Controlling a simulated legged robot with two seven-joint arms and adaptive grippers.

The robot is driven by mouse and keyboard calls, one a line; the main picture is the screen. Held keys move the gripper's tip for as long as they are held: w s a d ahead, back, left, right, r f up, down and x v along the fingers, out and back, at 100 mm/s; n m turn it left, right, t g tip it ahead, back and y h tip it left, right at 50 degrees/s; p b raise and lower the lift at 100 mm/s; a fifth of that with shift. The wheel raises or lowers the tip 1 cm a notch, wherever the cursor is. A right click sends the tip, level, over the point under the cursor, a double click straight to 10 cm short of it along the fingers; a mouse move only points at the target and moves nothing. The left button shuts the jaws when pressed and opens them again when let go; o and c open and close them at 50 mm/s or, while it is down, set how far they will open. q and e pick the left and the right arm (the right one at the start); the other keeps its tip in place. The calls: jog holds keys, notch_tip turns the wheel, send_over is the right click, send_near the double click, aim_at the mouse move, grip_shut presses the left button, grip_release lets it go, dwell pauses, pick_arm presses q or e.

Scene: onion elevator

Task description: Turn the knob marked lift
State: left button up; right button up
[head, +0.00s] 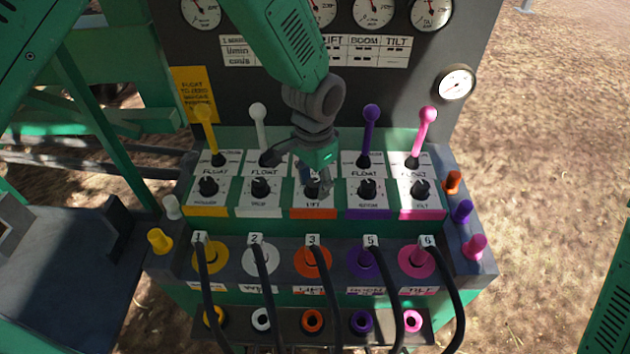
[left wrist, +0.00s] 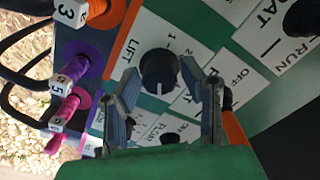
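The lift knob is a black round dial with a white pointer line. It shows clearly in the left wrist view (left wrist: 158,72), on a white plate marked LIFT with an orange strip (head: 313,213). In the head view my left gripper (head: 315,182) hides most of the knob. My left gripper points down at this plate, and its two fingers are spread. In the left wrist view the open fingers (left wrist: 160,80) appear on either side of the knob; I cannot tell whether they touch it. My right gripper is not in view.
Similar black knobs stand beside it, such as the purple-strip knob (head: 367,188) and the white-strip knob (head: 260,187). Tall levers rise behind, including a purple lever (head: 371,125) and a white lever (head: 260,125). Numbered hose plugs, such as the orange one (head: 313,259), stand in front.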

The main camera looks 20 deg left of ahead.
aim_at(315, 182)
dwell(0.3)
pick_arm(q)
jog(key=shift+r, duration=0.3)
notch_tip(315, 182, up, 11)
jog(key=shift+r, duration=0.15)
dwell(0.3)
